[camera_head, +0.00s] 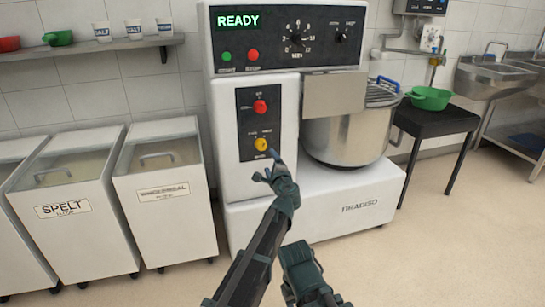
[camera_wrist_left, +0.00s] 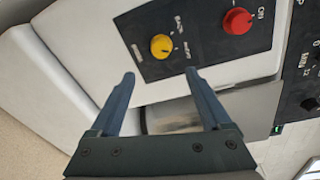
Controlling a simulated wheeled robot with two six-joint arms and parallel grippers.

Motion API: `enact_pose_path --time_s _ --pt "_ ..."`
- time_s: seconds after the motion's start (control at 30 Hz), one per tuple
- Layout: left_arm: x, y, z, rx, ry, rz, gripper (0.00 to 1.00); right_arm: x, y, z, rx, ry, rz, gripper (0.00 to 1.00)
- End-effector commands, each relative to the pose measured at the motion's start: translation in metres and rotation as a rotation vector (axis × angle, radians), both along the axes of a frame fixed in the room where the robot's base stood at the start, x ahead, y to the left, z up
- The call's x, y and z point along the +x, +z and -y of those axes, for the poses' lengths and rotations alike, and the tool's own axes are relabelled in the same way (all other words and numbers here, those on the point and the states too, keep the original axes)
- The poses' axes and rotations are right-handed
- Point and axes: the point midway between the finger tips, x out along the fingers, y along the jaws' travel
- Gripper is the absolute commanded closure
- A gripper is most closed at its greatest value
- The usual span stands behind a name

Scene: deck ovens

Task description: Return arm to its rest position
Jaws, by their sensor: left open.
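My left gripper (camera_head: 266,168) is raised in front of the white mixer's lower control panel, just below the yellow knob (camera_head: 261,144). In the left wrist view the gripper (camera_wrist_left: 165,88) has its two fingers spread apart with nothing between them. The yellow knob (camera_wrist_left: 161,46) lies beyond the fingertips, and I see no contact with it. The red knob (camera_head: 260,106) sits above the yellow one; it also shows in the left wrist view (camera_wrist_left: 238,21). Part of my right arm (camera_head: 305,275) shows at the bottom of the head view, but I cannot make out its fingers.
The mixer (camera_head: 225,120) has a steel bowl (camera_head: 345,138) and a display (camera_head: 238,20) reading READY. White bins (camera_head: 165,195) stand left. A black table (camera_head: 440,120) with a green bowl (camera_head: 430,98) stands right. The floor at right (camera_head: 450,250) is clear.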

Motion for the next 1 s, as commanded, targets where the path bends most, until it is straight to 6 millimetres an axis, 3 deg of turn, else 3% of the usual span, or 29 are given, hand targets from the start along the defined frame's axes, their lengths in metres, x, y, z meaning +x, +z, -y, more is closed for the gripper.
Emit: enact_pose_path --time_s 0.17,0.3,0.43,0.6,0.7,1.0 --pt "-0.032 -0.024 -0.054 -0.178 0.139 -0.053 0.19 0.0 0.0 0.0 0.0 0.0 0.0 0.5" --pt "-0.091 -0.07 -0.121 -0.469 0.372 -0.152 0.19 0.0 0.0 0.0 0.0 0.0 0.0 0.5" --pt "-0.161 -0.119 -0.161 -0.751 0.605 -0.271 0.19 0.0 0.0 0.0 0.0 0.0 0.0 0.5" --pt "-0.236 -0.162 -0.171 -1.023 0.835 -0.417 0.19 0.0 0.0 0.0 0.0 0.0 0.0 0.5" --pt "-0.269 -0.177 -0.169 -1.132 0.929 -0.487 0.19 0.0 0.0 0.0 0.0 0.0 0.0 0.5" --pt "-0.349 -0.197 -0.146 -1.378 1.141 -0.683 0.19 0.0 0.0 0.0 0.0 0.0 0.0 0.5"
